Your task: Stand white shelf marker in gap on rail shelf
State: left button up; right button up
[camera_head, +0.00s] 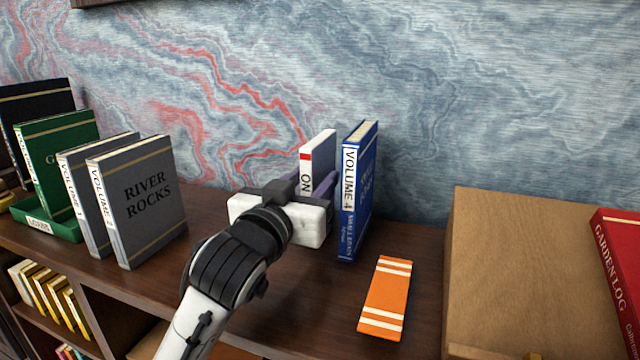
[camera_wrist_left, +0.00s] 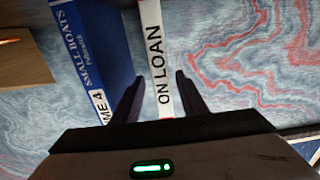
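The white shelf marker (camera_head: 318,154), with a red band at the top and "ON LOAN" on its face, stands upright just left of the blue Volume 4 book (camera_head: 358,190). Its foot is hidden behind my left gripper (camera_head: 312,184). In the left wrist view the marker (camera_wrist_left: 161,60) lies between the two fingers of the left gripper (camera_wrist_left: 160,84), with a narrow space showing on each side. The grey Volume 2 book (camera_head: 140,200) stands to the left, across a wide stretch of the dark rail shelf (camera_head: 215,210). My right gripper is not in view.
A grey Volume 1 book (camera_head: 75,195) and a green book (camera_head: 60,150) in a green tray (camera_head: 50,226) stand at the left. An orange striped piece (camera_head: 385,297) lies flat at the front right. A wooden box (camera_head: 510,270) and red book (camera_head: 615,265) are at the right.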

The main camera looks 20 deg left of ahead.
pick_arm(q)
jog(key=w, duration=0.4)
jog(key=shift+w+a+f+p, duration=0.1)
jog(key=shift+w+f+p, duration=0.05)
jog(key=shift+w+p, duration=0.25)
grip_shut()
